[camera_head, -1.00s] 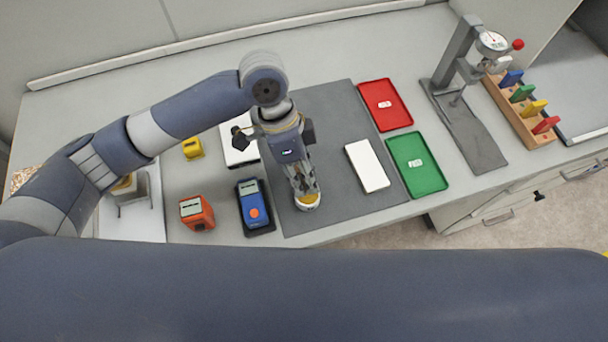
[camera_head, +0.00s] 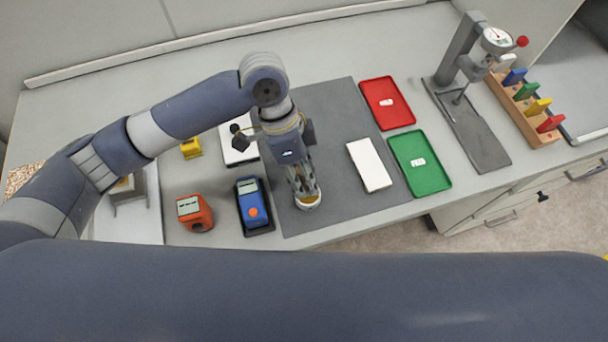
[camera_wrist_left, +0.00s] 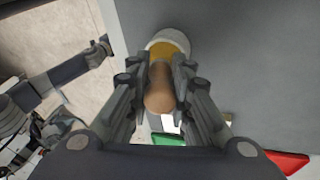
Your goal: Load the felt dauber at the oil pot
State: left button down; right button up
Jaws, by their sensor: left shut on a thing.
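My left gripper (camera_head: 306,192) is over the front edge of the grey mat, pointing down. In the left wrist view the left gripper (camera_wrist_left: 160,78) is shut on the felt dauber (camera_wrist_left: 159,92), a brown rounded handle between its fingers. The oil pot (camera_wrist_left: 168,40), a pale round cup with yellow inside, lies just beyond the fingertips. The pot also shows under the gripper in the head view (camera_head: 309,202). The dauber's felt end is hidden, so I cannot tell whether it touches the oil. My right gripper is not in view.
A white block (camera_head: 369,165) lies on the grey mat (camera_head: 340,120). Green (camera_head: 420,164) and red (camera_head: 387,103) trays are to the right. A blue meter (camera_head: 253,206) and an orange device (camera_head: 195,213) are left of the pot. A gauge stand (camera_head: 470,110) is at the far right.

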pick_arm(q)
jog(key=shift+f, duration=0.6)
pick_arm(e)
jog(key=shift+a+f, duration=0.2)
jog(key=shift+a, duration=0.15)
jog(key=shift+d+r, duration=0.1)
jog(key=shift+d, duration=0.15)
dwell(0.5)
pick_arm(q)
jog(key=shift+f, duration=0.1)
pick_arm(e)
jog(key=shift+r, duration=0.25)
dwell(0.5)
pick_arm(q)
jog(key=shift+s+f, duration=0.1)
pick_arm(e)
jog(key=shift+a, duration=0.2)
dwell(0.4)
pick_arm(q)
jog(key=shift+p, duration=0.35)
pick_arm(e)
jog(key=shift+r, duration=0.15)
pick_arm(q)
notch_tip(320, 180, up, 7)
jog(key=p, duration=0.8)
jog(key=shift+r, duration=0.2)
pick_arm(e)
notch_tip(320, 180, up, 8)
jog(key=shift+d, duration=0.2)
